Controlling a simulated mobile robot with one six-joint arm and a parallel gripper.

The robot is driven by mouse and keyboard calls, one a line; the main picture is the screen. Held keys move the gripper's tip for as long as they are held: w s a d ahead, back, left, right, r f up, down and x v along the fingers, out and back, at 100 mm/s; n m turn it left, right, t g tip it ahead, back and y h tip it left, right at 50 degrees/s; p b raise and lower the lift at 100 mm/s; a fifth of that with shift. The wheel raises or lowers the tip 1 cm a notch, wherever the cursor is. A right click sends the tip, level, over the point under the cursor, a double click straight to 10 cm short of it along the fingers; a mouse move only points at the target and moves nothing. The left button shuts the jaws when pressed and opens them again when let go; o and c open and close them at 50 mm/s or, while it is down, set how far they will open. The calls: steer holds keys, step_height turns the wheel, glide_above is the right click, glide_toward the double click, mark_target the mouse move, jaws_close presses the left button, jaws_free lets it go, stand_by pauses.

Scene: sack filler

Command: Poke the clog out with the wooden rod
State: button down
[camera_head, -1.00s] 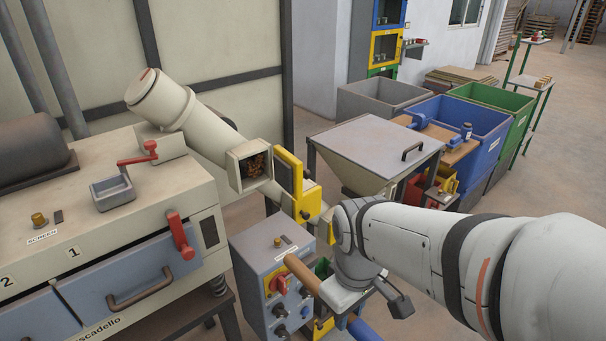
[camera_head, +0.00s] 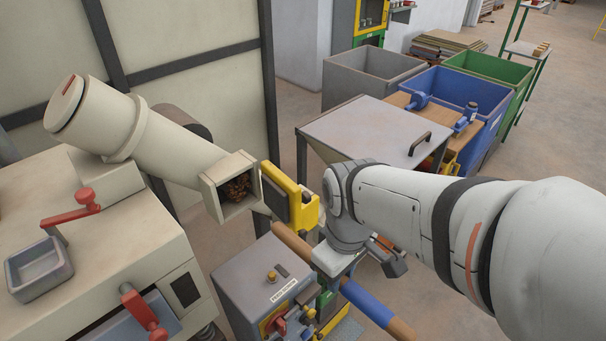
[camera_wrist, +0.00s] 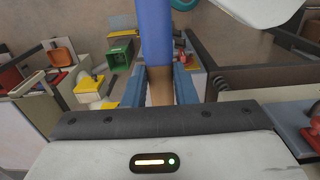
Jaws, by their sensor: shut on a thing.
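The clog (camera_head: 237,187) is a brown, lumpy mass inside the square mouth of the cream chute (camera_head: 170,148). The hinged yellow door (camera_head: 291,195) stands open to the right of the mouth. The wooden rod (camera_head: 292,243) has a blue band (camera_head: 367,303) toward its lower right end. My gripper (camera_head: 328,266) is shut on the rod near its middle. The rod's bare upper left end is below and right of the mouth, apart from the clog in the picture. In the wrist view, the rod (camera_wrist: 160,88) lies between the blue fingers, the blue band (camera_wrist: 155,35) beyond them.
A grey control box (camera_head: 262,270) with knobs stands below the mouth. The cream machine (camera_head: 110,225), with a red lever (camera_head: 72,208) and a small grey tray (camera_head: 38,270), is at left. A grey-lidded hopper (camera_head: 365,130) stands behind my arm. Grey, blue and green bins are farther back.

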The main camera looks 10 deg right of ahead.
mark_target(274, 224)
steer(key=w+a, duration=0.1)
steer(key=w, duration=0.1)
steer(key=w+a, duration=0.2)
steer(key=shift+w, duration=0.1)
steer(key=w+a, duration=0.2)
steer(key=w, duration=0.1)
steer(key=w+a, duration=0.2)
steer(key=w, duration=0.2)
steer(key=w+a, duration=0.2)
steer(key=w, duration=0.1)
steer(key=shift+w+a, duration=0.2)
steer(key=shift+a, duration=0.2)
steer(key=shift+s+d, duration=1.15)
steer(key=shift+s, duration=0.6)
steer(key=shift+s+d, duration=1.15)
steer(key=shift+s, duration=0.6)
steer(key=shift+s+d, duration=1.15)
steer(key=shift+s, duration=0.6)
steer(key=shift+s+d, duration=0.35)
steer(key=shift+s, duration=0.25)
